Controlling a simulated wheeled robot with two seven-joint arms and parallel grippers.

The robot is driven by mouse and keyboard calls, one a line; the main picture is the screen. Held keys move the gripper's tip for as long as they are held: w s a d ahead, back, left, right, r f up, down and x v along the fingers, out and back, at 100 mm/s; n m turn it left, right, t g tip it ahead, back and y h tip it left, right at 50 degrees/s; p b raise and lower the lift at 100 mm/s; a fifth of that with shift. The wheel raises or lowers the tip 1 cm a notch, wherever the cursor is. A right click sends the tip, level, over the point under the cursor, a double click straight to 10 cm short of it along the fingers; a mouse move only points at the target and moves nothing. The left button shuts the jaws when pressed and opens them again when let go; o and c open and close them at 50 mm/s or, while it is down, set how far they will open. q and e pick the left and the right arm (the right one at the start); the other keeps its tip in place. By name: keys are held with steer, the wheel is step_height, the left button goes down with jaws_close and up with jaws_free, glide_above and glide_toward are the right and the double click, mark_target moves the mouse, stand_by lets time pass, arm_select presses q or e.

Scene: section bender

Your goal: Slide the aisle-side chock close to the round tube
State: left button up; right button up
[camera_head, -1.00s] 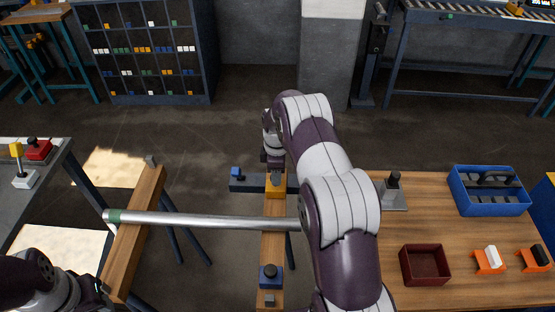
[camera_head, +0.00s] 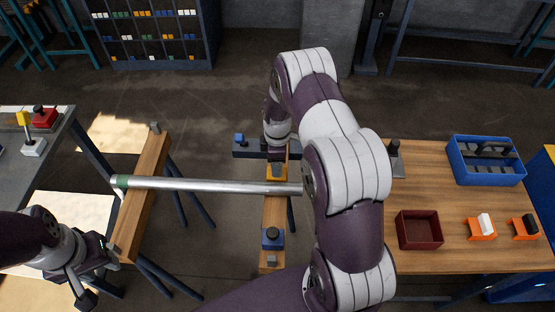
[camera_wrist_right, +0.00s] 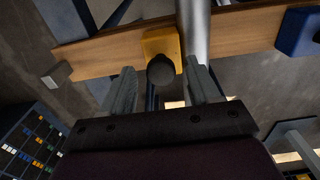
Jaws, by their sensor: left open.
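The round tube (camera_head: 220,186) is a silver bar with a green end, lying across two wooden beams. The yellow chock (camera_head: 269,173) with a dark knob sits on the middle beam, on the far side of the tube. In the right wrist view the yellow chock (camera_wrist_right: 157,42) is right beside the tube (camera_wrist_right: 194,25); contact cannot be told. My right gripper (camera_wrist_right: 160,68) is open, with its fingers either side of the knob. A blue chock (camera_head: 272,239) sits on the beam's near side, apart from the tube. My left gripper (camera_head: 99,280) is open and empty by the left beam.
The middle beam (camera_head: 273,213) has a small grey stop at its near end. A worktable (camera_head: 430,262) on the right carries a dark red bin (camera_head: 419,230) and a blue crate (camera_head: 486,162). My right arm hides the tube's right end.

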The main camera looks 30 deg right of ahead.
steer(key=shift+r, duration=0.1)
step_height(320, 180, up, 12)
steer(key=b, duration=0.1)
steer(key=shift+r, duration=0.25)
